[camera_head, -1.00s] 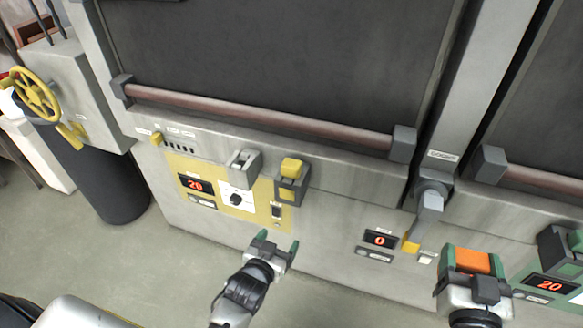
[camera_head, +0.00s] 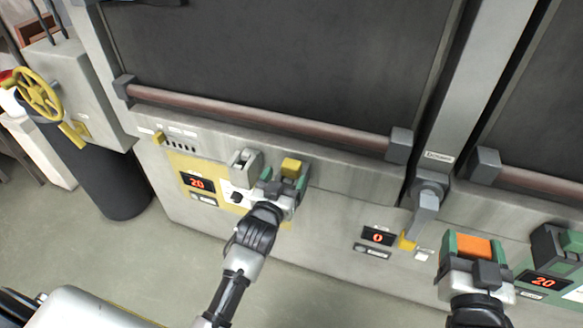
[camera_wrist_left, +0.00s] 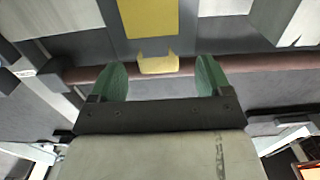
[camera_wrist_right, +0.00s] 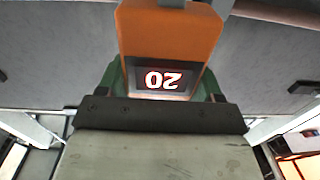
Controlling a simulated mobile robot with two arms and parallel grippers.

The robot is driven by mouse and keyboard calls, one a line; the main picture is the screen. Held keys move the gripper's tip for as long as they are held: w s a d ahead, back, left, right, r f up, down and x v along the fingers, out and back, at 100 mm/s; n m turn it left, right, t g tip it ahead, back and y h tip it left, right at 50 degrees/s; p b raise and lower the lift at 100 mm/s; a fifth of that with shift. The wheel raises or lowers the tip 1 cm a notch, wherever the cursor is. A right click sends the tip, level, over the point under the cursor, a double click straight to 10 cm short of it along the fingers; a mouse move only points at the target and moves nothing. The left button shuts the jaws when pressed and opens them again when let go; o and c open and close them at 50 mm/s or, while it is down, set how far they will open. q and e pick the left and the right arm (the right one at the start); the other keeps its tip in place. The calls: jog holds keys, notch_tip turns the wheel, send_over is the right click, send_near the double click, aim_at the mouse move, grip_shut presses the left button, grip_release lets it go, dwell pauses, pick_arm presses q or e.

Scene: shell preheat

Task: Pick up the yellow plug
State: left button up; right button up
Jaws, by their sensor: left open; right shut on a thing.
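The yellow plug (camera_head: 291,166) sits in a dark grey socket on the front of the oven panel. My left gripper (camera_head: 282,182) is at the plug, with its green fingers spread. In the left wrist view the yellow plug (camera_wrist_left: 151,20) shows ahead between the two open fingers (camera_wrist_left: 160,80), with a gap on each side and no contact visible. My right gripper (camera_head: 473,250) is shut on an orange block (camera_head: 474,246). In the right wrist view the orange block (camera_wrist_right: 170,35) has a small screen reading 20, upside down, and sits between the green fingers.
A grey lever (camera_head: 426,205) and a display reading 0 (camera_head: 378,237) are between my grippers. A grey switch (camera_head: 244,163) is just left of the plug. The oven door's handle bar (camera_head: 260,121) runs above. A yellow valve wheel (camera_head: 37,95) is at far left.

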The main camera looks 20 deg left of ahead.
aim_at(289, 172)
pick_arm(q)
jog(key=w, duration=0.2)
jog(key=w+p, duration=0.1)
jog(key=w, duration=0.1)
jog(key=shift+w+d+r, duration=0.15)
jog(key=shift+w+d, duration=0.05)
jog(key=shift+w, duration=0.15)
jog(key=shift+s, duration=0.1)
jog(key=c, duration=1)
